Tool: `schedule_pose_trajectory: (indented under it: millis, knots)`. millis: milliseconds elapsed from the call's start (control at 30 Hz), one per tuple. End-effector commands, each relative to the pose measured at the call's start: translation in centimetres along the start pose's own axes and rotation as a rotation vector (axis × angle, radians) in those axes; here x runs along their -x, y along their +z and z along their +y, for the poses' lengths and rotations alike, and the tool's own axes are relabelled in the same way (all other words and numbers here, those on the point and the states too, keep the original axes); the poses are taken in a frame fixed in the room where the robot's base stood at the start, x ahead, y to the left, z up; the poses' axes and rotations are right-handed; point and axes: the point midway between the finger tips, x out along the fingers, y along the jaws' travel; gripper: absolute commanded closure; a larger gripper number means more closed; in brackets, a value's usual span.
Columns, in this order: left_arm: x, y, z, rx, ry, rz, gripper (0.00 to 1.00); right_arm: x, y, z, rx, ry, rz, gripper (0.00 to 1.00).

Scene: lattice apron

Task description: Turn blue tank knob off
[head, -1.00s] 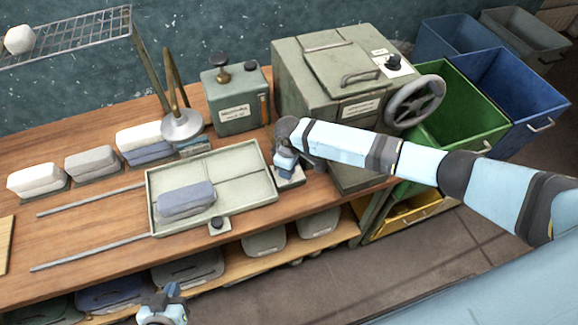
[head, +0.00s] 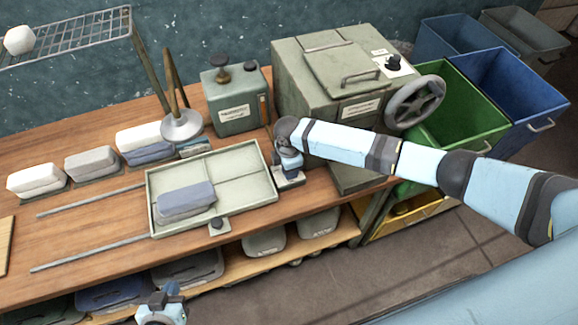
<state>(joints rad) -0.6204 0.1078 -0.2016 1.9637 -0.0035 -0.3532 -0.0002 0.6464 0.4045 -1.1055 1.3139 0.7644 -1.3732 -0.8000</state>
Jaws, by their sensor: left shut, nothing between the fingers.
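A blue-grey tank (head: 232,110) stands at the back of the bench, with a dark round knob (head: 222,77) and a smaller dark cap on top. Another small dark knob (head: 217,222) sits on a pale plate at the tray's front edge. I cannot tell which knob is the blue tank's. My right gripper (head: 289,172) points down over a small pale plate (head: 293,183) at the tray's right end; its fingertips and anything under them are hidden. My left gripper (head: 169,290) is shut and empty at the bottom edge, in front of the bench, away from both knobs.
A grey-green tray (head: 237,165) holds a folded blue-grey stack (head: 185,200). A metal box with a handwheel (head: 415,102) stands behind my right arm. Bins (head: 510,85) stand at the right.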

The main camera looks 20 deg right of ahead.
Motion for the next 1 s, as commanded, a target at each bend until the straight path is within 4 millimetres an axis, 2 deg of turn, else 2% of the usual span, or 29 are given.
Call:
schedule_pose_trajectory:
  millis: [567, 600, 700, 1000]
  knots:
    - [0.00, 0.23, 0.04, 0.001, 0.000, -0.004, 1.00, 0.10, -0.30, 0.01, 0.036, 0.002, 0.005, 0.82]
    - [0.01, 0.24, 0.05, 0.001, 0.001, -0.004, 1.00, 0.10, -0.30, 0.01, 0.035, 0.002, 0.005, 0.54]
    - [0.03, 0.27, 0.07, 0.001, 0.001, -0.005, 1.00, 0.08, -0.26, 0.00, 0.035, 0.001, 0.004, 0.33]
    - [0.02, 0.32, 0.08, 0.001, 0.001, -0.005, 1.00, 0.18, -0.11, 0.00, 0.033, 0.000, 0.002, 0.33]
